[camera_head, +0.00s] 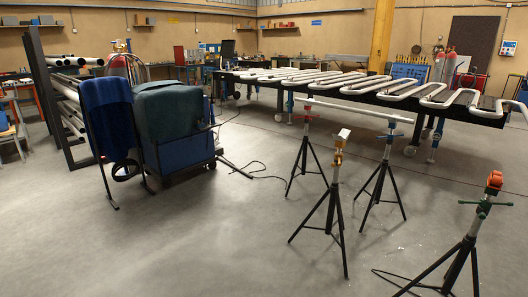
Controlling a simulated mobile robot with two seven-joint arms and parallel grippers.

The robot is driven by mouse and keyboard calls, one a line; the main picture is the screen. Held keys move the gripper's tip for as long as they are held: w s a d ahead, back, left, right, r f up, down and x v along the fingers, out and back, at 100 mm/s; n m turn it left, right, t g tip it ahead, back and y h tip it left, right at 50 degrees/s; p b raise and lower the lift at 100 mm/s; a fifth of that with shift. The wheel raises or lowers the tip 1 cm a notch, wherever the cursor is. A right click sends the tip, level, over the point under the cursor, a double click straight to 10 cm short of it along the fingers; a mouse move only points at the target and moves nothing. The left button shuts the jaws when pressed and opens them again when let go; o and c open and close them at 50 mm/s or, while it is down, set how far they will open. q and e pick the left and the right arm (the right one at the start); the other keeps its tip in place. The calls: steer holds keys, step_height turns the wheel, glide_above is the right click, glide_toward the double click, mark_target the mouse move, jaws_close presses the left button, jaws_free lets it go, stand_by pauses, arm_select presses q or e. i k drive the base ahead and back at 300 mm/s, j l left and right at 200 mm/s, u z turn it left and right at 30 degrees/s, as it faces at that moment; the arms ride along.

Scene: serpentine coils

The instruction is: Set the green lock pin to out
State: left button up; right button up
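Several black tripod pipe stands stand on the grey floor at centre and right. The nearest stand (468,250), at the lower right, has an orange-red head (494,181) with a green cross-handle (484,204) below it. A stand with a yellow-gold collar (337,157) and pale top is nearer the middle. Neither of my grippers is in view.
A white pipe (358,110) lies across two rear stands. A long table (440,112) with serpentine coils stands behind. Blue-green covered equipment (172,115) and a pipe rack (50,105) are at left. Cables lie on the floor; the front-left floor (190,245) is clear.

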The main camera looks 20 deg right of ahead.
mark_target(483, 216)
steer(key=i+l+z, duration=0.1)
steer(key=i+z, duration=0.45)
steer(key=z, duration=0.25)
steer(key=i+z, duration=0.4)
steer(key=i+l+z, duration=0.25)
steer(key=i, duration=0.25)
steer(key=i+z, duration=0.25)
steer(key=i, duration=0.3)
steer(key=i+l+u, duration=0.1)
steer(key=i+l, duration=0.25)
steer(key=i, duration=0.05)
